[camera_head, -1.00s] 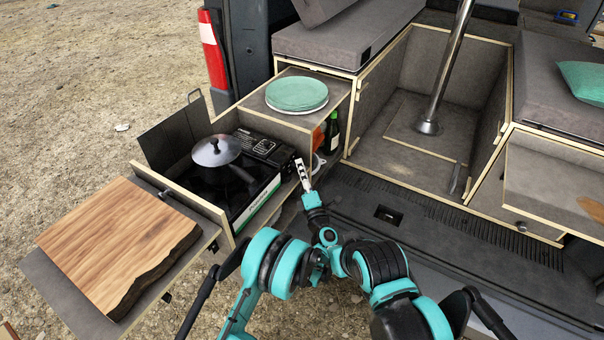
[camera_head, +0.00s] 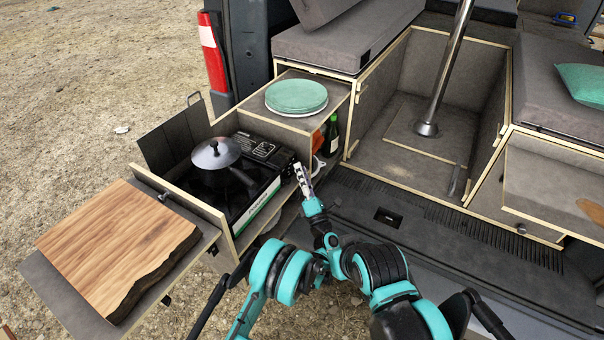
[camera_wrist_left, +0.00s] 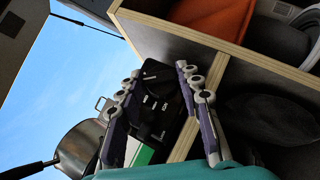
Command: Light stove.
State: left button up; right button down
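The portable gas stove (camera_head: 262,212) sits in a pulled-out drawer at the van's left rear. Its black control panel (camera_head: 262,149) is at the end nearest the van. My left gripper (camera_head: 300,168) is just right of the stove's panel end, beside the drawer. In the left wrist view, its two fingers (camera_wrist_left: 157,72) are apart and empty, with the stove panel (camera_wrist_left: 158,105) seen between them. The pot (camera_wrist_left: 78,148) is at lower left there. My right gripper is out of view.
A wooden cutting board (camera_head: 118,245) lies on the side shelf. A stack of green plates (camera_head: 297,96) sits on the cabinet beyond the stove. A green bottle (camera_head: 331,136) stands in the cabinet's open side. The drawer wall (camera_head: 182,198) borders the stove.

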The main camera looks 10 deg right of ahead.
pick_arm(q)
jog(key=shift+r, duration=0.1)
notch_tip(320, 180, up, 10)
dwell(0.6)
